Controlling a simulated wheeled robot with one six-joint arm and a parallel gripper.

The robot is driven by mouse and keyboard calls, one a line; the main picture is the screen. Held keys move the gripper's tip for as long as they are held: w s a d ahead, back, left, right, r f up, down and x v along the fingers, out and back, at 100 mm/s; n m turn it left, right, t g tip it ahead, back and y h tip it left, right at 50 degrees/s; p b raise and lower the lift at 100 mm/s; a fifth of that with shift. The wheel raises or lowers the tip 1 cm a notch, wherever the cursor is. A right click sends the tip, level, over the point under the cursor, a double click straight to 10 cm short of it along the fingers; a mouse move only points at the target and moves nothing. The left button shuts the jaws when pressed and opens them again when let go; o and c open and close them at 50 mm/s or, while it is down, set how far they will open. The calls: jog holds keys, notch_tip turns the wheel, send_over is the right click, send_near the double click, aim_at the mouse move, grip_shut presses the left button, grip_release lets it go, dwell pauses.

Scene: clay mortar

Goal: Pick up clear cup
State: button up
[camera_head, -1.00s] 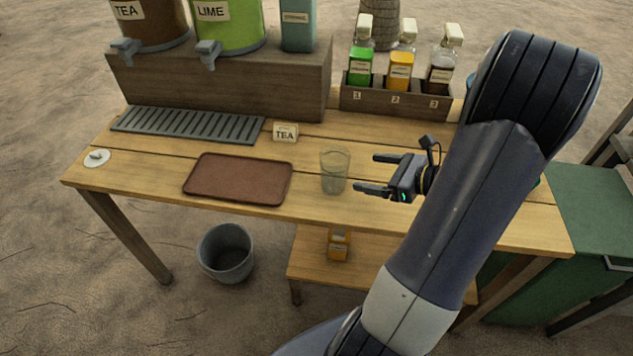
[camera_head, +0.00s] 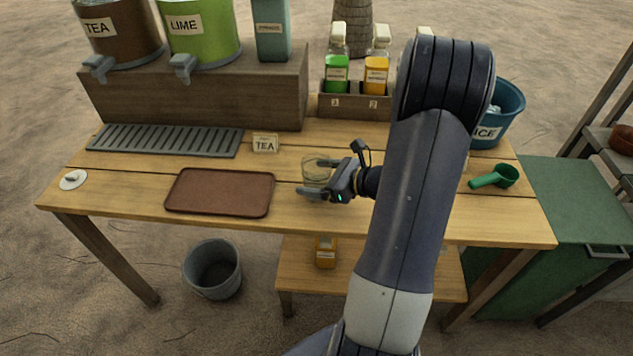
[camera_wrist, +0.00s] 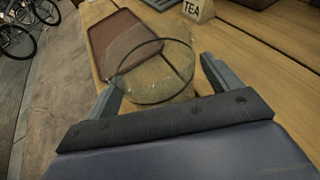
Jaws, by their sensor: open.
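The clear cup (camera_head: 315,170) stands upright on the wooden table, right of the brown tray. My gripper (camera_head: 314,177) is open, with one finger on the far side of the cup and one on the near side. In the wrist view the cup (camera_wrist: 156,78) shows its round rim, with my gripper's fingers (camera_wrist: 160,88) to its left and right. I cannot tell whether the fingers touch the glass. The lower part of the cup is partly hidden by the near finger in the head view.
The brown tray (camera_head: 220,192) lies left of the cup, with a TEA sign (camera_head: 265,143) behind. A bottle rack (camera_head: 350,107) stands at the back. A green scoop (camera_head: 495,177) and an ICE bucket (camera_head: 497,115) are on the right. A grey bin (camera_head: 212,270) stands below.

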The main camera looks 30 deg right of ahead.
jog(key=shift+w+a+f, duration=0.1)
jog(key=shift+w, duration=0.05)
jog(key=shift+c, duration=0.6)
jog(key=c, duration=0.9)
jog(key=shift+c, duration=0.2)
